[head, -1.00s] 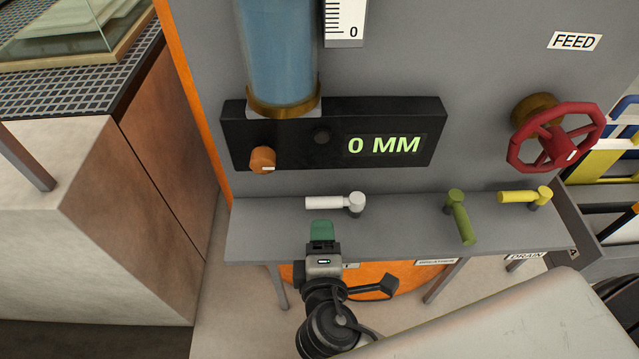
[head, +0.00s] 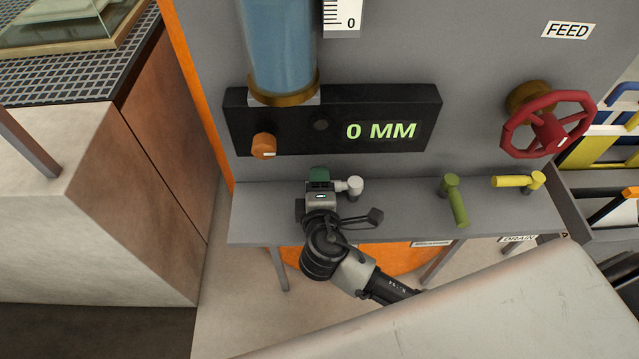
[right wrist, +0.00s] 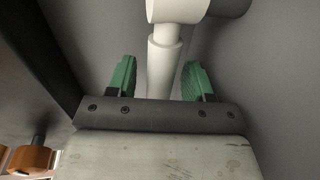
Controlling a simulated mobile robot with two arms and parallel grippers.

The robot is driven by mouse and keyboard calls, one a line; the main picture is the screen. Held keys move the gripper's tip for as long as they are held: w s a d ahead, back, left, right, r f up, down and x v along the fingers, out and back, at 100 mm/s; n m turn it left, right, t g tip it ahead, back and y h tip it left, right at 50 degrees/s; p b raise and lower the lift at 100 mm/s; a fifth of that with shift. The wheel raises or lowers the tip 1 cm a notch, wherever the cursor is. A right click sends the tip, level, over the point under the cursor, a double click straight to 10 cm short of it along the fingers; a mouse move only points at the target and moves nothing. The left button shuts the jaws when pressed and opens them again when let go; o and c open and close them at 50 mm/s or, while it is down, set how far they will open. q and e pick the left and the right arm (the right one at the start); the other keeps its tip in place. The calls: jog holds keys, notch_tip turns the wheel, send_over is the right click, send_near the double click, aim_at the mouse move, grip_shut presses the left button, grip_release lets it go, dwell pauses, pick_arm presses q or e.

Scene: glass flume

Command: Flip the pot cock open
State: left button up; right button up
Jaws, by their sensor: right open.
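The white cock (head: 355,187) stands on the grey ledge below the black display panel. Its lever points left. Any label in front of it is hidden by my arm, so its name cannot be read. My right gripper (head: 319,175) is at the lever's left end and covers much of it in the head view. In the right wrist view the two green fingers (right wrist: 159,80) are open, one on each side of the white lever (right wrist: 164,68). Gaps show between the fingers and the lever. My left gripper is not in view.
A green lever (head: 455,201) and a yellow lever (head: 518,181) stand further right on the ledge (head: 405,215). A red handwheel (head: 549,129) is above them. The panel (head: 289,140) reads 0 MM and has an orange knob (head: 264,146). A water-filled tube (head: 278,45) stands above it.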

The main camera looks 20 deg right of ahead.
grip_shut()
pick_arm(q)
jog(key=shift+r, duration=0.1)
pick_arm(e)
jog(key=shift+s, duration=0.1)
